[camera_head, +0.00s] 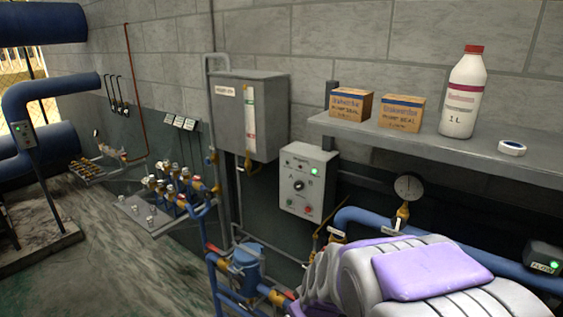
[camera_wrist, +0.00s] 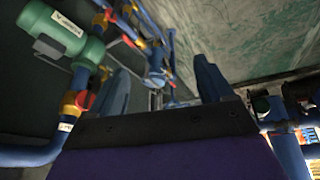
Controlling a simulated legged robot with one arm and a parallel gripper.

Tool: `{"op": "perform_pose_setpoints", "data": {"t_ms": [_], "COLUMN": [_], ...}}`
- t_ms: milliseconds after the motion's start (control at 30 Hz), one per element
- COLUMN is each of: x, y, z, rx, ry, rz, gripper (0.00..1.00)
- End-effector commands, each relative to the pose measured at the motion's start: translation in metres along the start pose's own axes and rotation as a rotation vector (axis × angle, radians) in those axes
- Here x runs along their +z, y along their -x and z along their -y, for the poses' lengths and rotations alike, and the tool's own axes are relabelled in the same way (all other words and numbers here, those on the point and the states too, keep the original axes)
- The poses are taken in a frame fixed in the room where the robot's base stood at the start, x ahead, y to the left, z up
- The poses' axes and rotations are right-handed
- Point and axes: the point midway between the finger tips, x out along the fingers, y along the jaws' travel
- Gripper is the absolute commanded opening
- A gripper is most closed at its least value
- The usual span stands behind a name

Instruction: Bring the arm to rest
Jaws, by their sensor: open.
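My arm (camera_head: 425,270) shows at the lower right of the head view, with pale ribbed segments and a purple pad. It sits below the shelf and in front of a blue pipe. The head view does not show its fingers. In the wrist view my gripper (camera_wrist: 162,70) has two dark blue-grey fingers spread well apart, with nothing held between them. Beyond the fingers are blue pipes and a stained floor.
A grey shelf (camera_head: 340,128) holds two cartons (camera_head: 376,108), a white bottle (camera_head: 462,95) and a tape roll (camera_head: 512,148). A gauge (camera_head: 408,187) and blue pipe stand close to my arm. A control box (camera_head: 307,184) is on the wall. Open floor (camera_head: 110,250) lies left.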

Motion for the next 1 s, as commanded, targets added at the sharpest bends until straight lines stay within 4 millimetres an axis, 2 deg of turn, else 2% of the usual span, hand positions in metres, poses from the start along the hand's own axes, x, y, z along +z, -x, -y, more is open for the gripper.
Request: {"op": "perform_pose_setpoints", "data": {"t_ms": [200, 400, 533, 700, 1000], "x": [0.088, 0.176, 0.224, 0.258, 0.264], "y": [0.038, 0.072, 0.090, 0.104, 0.108], "z": [0.031, 0.057, 0.069, 0.078, 0.079], "rx": [-0.075, -0.072, -0.041, -0.007, 0.002], "ry": [-0.198, -0.388, -0.494, -0.575, -0.592], "rz": [0.170, 0.359, 0.468, 0.545, 0.561], "gripper": [0.81, 0.81, 0.81, 0.81, 0.81]}}
